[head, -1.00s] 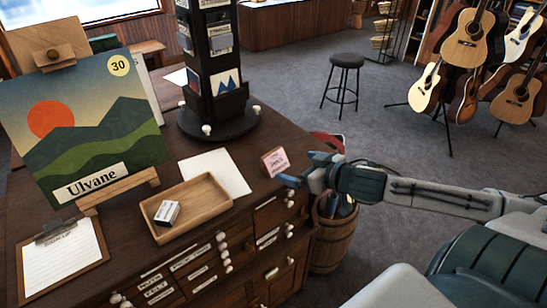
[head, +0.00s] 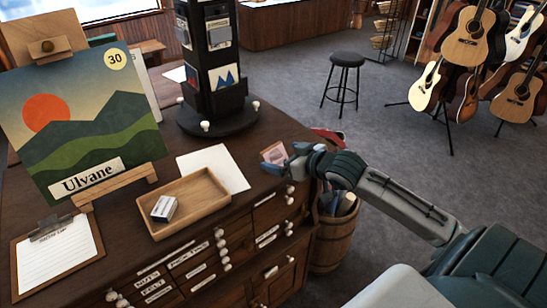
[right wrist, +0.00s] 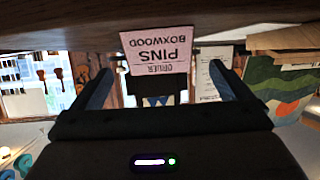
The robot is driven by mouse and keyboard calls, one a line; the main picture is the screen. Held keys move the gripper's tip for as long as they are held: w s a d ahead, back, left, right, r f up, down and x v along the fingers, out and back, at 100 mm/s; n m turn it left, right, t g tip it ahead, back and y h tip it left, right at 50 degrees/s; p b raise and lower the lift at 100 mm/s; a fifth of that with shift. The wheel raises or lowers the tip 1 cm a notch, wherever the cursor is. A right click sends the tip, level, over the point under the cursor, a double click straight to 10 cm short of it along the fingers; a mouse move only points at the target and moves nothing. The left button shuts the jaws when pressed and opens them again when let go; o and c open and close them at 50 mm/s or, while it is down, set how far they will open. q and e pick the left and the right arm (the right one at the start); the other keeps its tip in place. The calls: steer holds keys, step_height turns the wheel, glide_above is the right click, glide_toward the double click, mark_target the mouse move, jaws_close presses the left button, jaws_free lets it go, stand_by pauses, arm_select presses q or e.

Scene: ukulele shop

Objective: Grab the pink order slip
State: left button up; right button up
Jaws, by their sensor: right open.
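The pink order slip (head: 272,152) stands upright near the right end of the wooden counter. My right gripper (head: 288,158) is beside it on the right, level with it and partly covering it. In the right wrist view the slip (right wrist: 156,50) appears upside down, with the printed words "PINS" and "BOXWOOD". It sits between the two fingers of my right gripper (right wrist: 160,72), with a visible gap on each side. The gripper is open and empty. My left gripper is not in view.
A wooden tray (head: 214,201) with a small box (head: 164,208) and a white sheet (head: 221,167) lie left of the slip. A dark display tower (head: 204,112) stands behind. A clipboard (head: 23,259) and landscape painting (head: 112,160) are farther left. A barrel (head: 333,243) stands beside the counter.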

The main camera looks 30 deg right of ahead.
mark_target(274, 153)
steer(key=shift+p+x, duration=1)
steer(key=shift+x, duration=0.95)
steer(key=shift+w+a, duration=0.1)
steer(key=shift+w, duration=0.4)
steer(key=shift+f, duration=0.1)
steer(key=c, duration=1.1)
